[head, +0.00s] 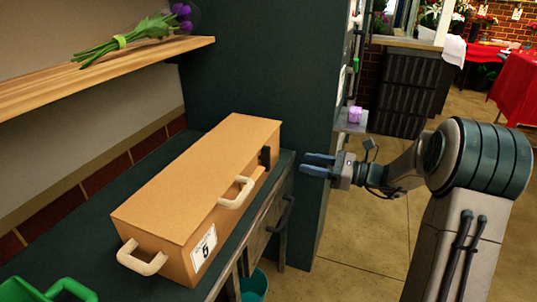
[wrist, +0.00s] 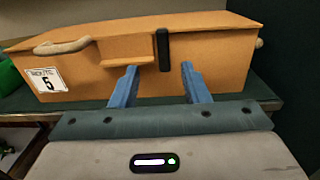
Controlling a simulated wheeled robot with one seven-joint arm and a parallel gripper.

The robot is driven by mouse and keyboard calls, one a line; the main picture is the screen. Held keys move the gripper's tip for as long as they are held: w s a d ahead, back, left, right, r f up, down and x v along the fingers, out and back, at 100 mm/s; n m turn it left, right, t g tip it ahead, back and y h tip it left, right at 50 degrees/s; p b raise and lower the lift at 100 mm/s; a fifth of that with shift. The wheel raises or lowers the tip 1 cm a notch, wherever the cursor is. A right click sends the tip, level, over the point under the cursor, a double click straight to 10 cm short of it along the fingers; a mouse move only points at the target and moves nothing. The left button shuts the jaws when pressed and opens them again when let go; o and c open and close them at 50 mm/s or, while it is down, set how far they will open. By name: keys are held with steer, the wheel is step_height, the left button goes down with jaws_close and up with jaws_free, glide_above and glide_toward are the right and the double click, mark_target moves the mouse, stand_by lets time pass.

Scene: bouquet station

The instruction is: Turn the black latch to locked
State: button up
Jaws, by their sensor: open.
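The black latch (wrist: 163,50) stands upright on the front face of a tan box (wrist: 217,62), just right of a small ledge. In the head view the latch (head: 265,157) is small, near the right end of the box (head: 190,190). My gripper (head: 319,163) is open and empty, to the right of the box and apart from it. In the wrist view its blue fingers (wrist: 159,75) point at the box face, with the latch between and beyond them. I cannot tell from its look alone which setting the latch is in.
The box lies on a dark green counter (head: 90,215) with a drawer handle (head: 281,214) below. A wooden shelf (head: 110,70) with purple flowers (head: 150,28) hangs above. A dark green cabinet (head: 265,70) stands behind. A green scoop (head: 45,290) sits at the near left.

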mark_target(270, 153)
steer(key=x, duration=1.2)
steer(key=shift+w+d+t, duration=0.2)
steer(key=shift+w+t, duration=0.1)
steer(key=shift+w, duration=0.1)
